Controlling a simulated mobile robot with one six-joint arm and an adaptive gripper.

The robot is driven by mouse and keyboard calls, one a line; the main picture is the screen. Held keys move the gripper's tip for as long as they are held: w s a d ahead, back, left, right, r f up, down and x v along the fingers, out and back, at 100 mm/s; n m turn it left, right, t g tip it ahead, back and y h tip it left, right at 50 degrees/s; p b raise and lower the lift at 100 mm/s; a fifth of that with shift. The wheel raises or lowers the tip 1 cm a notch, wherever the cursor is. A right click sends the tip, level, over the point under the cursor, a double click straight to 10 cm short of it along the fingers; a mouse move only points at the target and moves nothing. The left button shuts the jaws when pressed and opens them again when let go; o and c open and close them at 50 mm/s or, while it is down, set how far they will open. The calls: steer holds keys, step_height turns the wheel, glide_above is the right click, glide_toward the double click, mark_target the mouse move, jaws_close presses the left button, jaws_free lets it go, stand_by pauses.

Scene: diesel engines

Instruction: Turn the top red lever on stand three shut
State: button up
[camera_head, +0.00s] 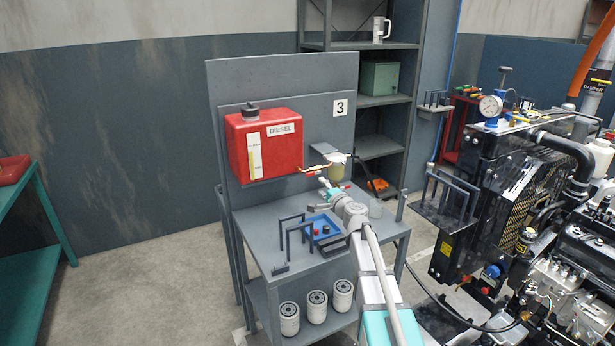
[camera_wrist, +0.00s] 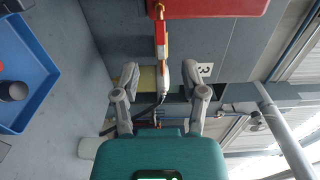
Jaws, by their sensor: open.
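Stand three carries a panel with the number plate 3 (camera_head: 340,107) and a red diesel tank (camera_head: 264,143). A brass pipe with a small red lever (camera_head: 309,171) runs right from the tank to a yellowish filter bowl (camera_head: 337,170). In the wrist view a red and white part on this line (camera_wrist: 161,38) runs down from the tank's edge toward the space between my fingers. I cannot tell which red piece is the top lever or how it is turned. My gripper (camera_wrist: 165,80) is open, its fingers apart on either side of the line's lower end; contact is not clear.
A blue tray (camera_head: 322,230) and dark brackets (camera_head: 290,236) are on the stand's top below my arm. White filters (camera_head: 316,305) stand on the lower shelf. The engine (camera_head: 540,220) is close on the right. Floor at the left is clear.

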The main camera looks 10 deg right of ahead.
mark_target(309, 175)
steer(key=x, duration=1)
steer(key=shift+w, duration=0.15)
jaws_close()
steer(key=shift+a, duration=0.25)
steer(key=shift+d, duration=0.15)
